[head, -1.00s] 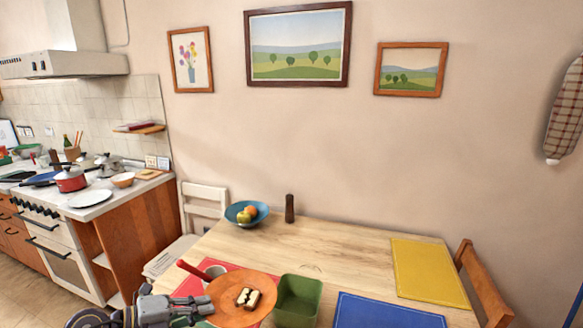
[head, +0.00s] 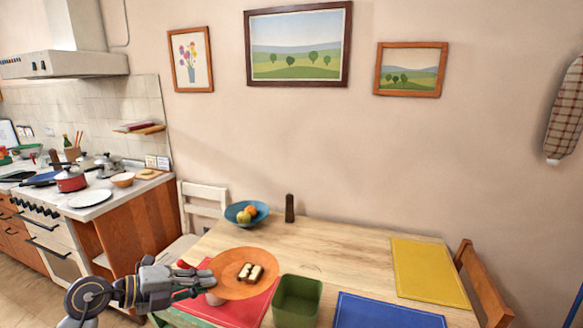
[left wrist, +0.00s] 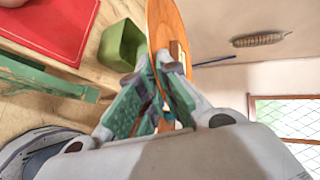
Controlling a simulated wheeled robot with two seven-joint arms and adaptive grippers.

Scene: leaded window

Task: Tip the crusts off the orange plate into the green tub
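The orange plate (head: 228,287) is in the head view, raised above the table, with pale, brown-edged bread crusts (head: 250,272) lying near its middle. My left gripper (head: 198,282) is shut on the plate's left rim. In the left wrist view the plate (left wrist: 162,22) shows nearly edge-on between the fingers (left wrist: 155,98). The open green tub (head: 298,300) stands on the table just right of and nearer than the plate, and apart from it. It also shows in the left wrist view (left wrist: 122,45). The tub's floor is partly hidden. My right gripper is not in view.
A red mat (head: 246,312) lies under the plate. A blue mat (head: 385,312) lies right of the tub, and a yellow mat (head: 428,270) farther right. A blue fruit bowl (head: 246,212) and dark mill (head: 289,208) stand behind. The table's middle is clear.

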